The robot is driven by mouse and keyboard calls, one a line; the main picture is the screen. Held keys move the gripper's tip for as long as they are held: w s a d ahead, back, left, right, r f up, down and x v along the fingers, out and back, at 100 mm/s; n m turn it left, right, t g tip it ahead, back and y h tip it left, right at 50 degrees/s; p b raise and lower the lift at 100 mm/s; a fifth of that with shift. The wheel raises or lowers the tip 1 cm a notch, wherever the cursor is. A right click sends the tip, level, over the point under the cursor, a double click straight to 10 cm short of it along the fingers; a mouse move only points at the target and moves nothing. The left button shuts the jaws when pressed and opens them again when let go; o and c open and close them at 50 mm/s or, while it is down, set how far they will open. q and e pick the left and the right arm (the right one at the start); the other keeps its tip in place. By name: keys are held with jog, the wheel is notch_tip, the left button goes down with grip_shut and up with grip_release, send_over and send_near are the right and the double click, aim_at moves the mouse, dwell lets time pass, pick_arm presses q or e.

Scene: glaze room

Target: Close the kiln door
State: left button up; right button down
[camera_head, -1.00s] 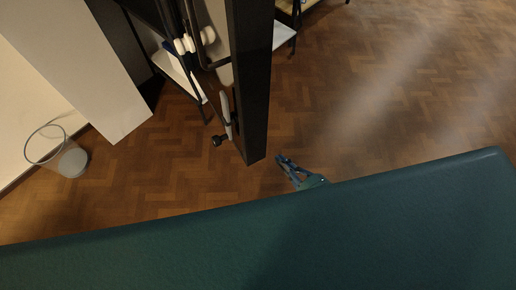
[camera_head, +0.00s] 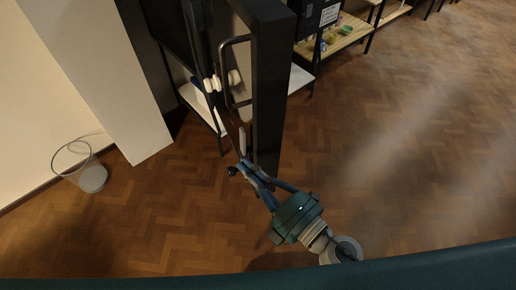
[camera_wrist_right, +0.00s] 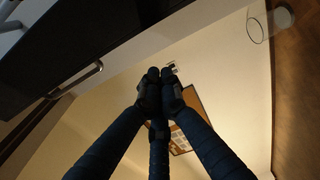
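The kiln door (camera_head: 268,80) shows as a tall dark slab, seen nearly edge-on and standing out into the room in the head view. A bar handle (camera_head: 228,75) is on its left face. My right gripper (camera_head: 246,168) is at the door's lower end, its fingers pointing up-left; I cannot tell whether it touches the door. In the right wrist view its fingertips (camera_wrist_right: 160,82) meet with nothing visible between them. The dark door with its handle (camera_wrist_right: 80,78) lies to the upper left there, apart from the fingertips. My left gripper is not in view.
A bin (camera_head: 91,178) stands by the wall at the left. Shelves with small items (camera_head: 338,38) stand beyond the door. The wood floor (camera_head: 400,150) at the right is clear.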

aim_at(259, 158)
jog(key=w+d, duration=0.2)
jog(key=w, duration=0.1)
jog(key=shift+w+d, duration=0.15)
jog(key=shift+d+f, duration=0.1)
jog(key=shift+d, duration=0.05)
dwell(0.3)
